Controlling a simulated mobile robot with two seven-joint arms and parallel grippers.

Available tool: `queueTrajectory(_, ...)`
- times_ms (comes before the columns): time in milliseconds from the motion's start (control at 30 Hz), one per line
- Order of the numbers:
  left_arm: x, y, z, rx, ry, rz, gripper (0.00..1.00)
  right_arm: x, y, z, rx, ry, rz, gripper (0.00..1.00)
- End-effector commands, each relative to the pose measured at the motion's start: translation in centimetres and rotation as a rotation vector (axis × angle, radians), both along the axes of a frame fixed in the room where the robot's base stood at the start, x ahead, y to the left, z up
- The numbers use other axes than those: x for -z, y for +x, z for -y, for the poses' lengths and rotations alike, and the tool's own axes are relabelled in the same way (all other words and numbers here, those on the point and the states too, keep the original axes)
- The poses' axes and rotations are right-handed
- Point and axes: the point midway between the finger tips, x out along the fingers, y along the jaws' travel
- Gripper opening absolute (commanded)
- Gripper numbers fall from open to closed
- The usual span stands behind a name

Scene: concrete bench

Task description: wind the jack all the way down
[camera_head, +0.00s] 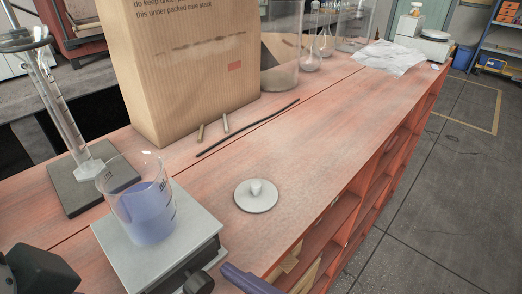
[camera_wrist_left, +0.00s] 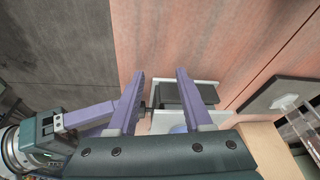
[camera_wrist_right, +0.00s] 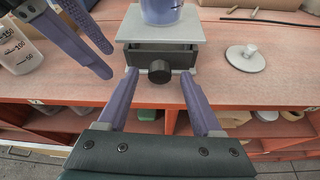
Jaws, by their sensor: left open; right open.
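The lab jack (camera_head: 160,246) stands at the front left of the bench, with a beaker of blue-violet liquid (camera_head: 147,212) on its top plate. In the right wrist view the jack's plate (camera_wrist_right: 160,25) is raised above its base, and its dark round knob (camera_wrist_right: 159,71) faces me. My right gripper (camera_wrist_right: 157,74) is open, its fingers on either side of the knob, apart from it. My left gripper (camera_wrist_left: 158,74) is open beside the jack (camera_wrist_left: 184,95); part of the jack shows between and beyond its fingers. Its fingers also show at upper left in the right wrist view.
A white lid with a small knob (camera_head: 256,195) lies right of the jack. A clamp stand (camera_head: 85,185) stands behind left. A large cardboard box (camera_head: 185,70), a dark rod (camera_head: 248,128) and glassware are farther back. A graduated beaker (camera_wrist_right: 18,50) is at left. The bench's right middle is clear.

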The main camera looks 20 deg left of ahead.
Motion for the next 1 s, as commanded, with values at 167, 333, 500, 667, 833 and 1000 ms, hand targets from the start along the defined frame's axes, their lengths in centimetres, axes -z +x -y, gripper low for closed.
queueTrajectory(167,0.19,0.02,0.08,-0.001,-0.003,0.001,0.50,0.33,0.25,-0.82,-0.001,0.001,0.000,0.67)
queueTrajectory(333,0.16,0.02,0.11,-0.003,-0.004,0.000,0.50,0.32,0.27,-0.82,0.000,0.000,0.000,0.67)
queueTrajectory(500,0.16,0.02,0.11,-0.003,-0.004,0.000,0.50,0.32,0.26,-0.80,0.000,0.000,0.000,0.52)
queueTrajectory(667,0.16,0.02,0.11,-0.002,-0.004,0.000,0.50,0.32,0.25,-0.79,0.000,0.000,0.001,0.34)
queueTrajectory(833,0.16,0.02,0.11,-0.002,-0.004,0.000,0.50,0.31,0.25,-0.78,0.000,0.000,0.001,0.15)
queueTrajectory(1000,0.16,0.01,0.10,-0.002,-0.004,0.000,0.50,0.31,0.25,-0.78,0.000,0.000,0.001,0.00)
